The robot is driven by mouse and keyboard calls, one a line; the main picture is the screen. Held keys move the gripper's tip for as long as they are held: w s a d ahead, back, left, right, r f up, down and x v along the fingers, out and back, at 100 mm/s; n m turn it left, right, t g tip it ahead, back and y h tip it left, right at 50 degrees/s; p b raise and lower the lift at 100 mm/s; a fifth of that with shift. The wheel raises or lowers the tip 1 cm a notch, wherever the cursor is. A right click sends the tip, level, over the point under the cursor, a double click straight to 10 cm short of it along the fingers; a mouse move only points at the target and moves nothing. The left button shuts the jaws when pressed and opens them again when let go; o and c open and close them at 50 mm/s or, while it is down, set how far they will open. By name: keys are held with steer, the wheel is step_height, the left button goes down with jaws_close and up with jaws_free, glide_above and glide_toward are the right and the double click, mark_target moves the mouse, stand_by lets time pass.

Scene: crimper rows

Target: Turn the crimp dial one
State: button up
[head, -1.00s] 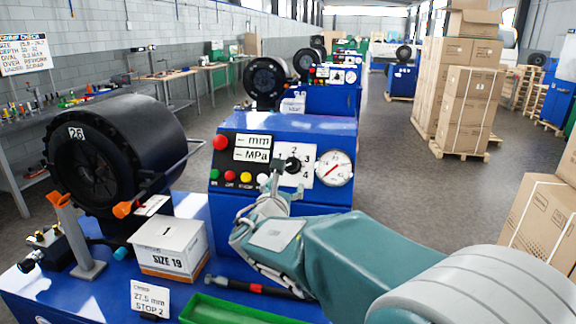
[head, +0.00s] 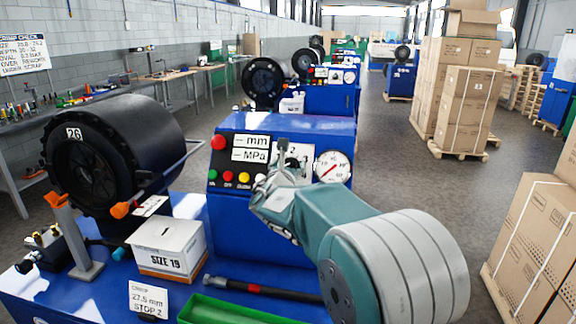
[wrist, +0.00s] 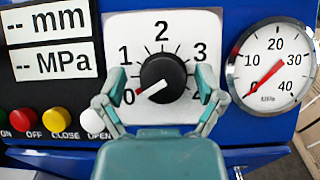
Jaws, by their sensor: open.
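The crimp dial is a black round knob (wrist: 165,76) on a white plate (wrist: 125,28) marked 0 to 4. Its white pointer aims to the lower left, at the 0. My gripper (wrist: 161,76) is open, with one fingertip left of the knob and one right of it. Both fingers appear apart from the knob, though I cannot tell the depth gap. They partly cover the plate near the 0 and the 4.
A pressure gauge (wrist: 272,66) is right of the dial, its red needle near 0. Displays showing dashes (wrist: 54,42) and several push buttons (wrist: 57,121) are to the left. A card (head: 148,298) reads 27.5 mm, STOP 2. A SIZE 19 box (head: 170,250) stands on the blue bench.

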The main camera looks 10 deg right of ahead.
steer(key=shift+d, duration=0.2)
steer(key=shift+a, duration=0.1)
steer(key=c, duration=1.1)
steer(key=shift+c, duration=0.2)
steer(key=shift+m+h, duration=0.3)
steer(key=shift+m, duration=0.2)
steer(key=m+h, duration=0.1)
steer(key=m+g+h, duration=0.1)
steer(key=m, duration=0.1)
steer(key=shift+a+f+m+g, duration=0.1)
steer(key=shift+m+g, duration=0.2)
steer(key=m+g+h, duration=0.1)
steer(key=m, duration=0.2)
steer(key=m+g+h, duration=0.1)
steer(key=m+g, duration=0.1)
steer(key=m, duration=0.2)
steer(key=m+g, duration=0.2)
steer(key=m, duration=0.1)
steer(key=m+g, duration=0.2)
steer(key=m, duration=0.1)
steer(key=shift+h, duration=0.3)
steer(key=shift+f+m+g+y, duration=0.1)
steer(key=shift+m+g+y, duration=0.6)
steer(key=shift+m, duration=1.1)
steer(key=shift+m+g, duration=0.3)
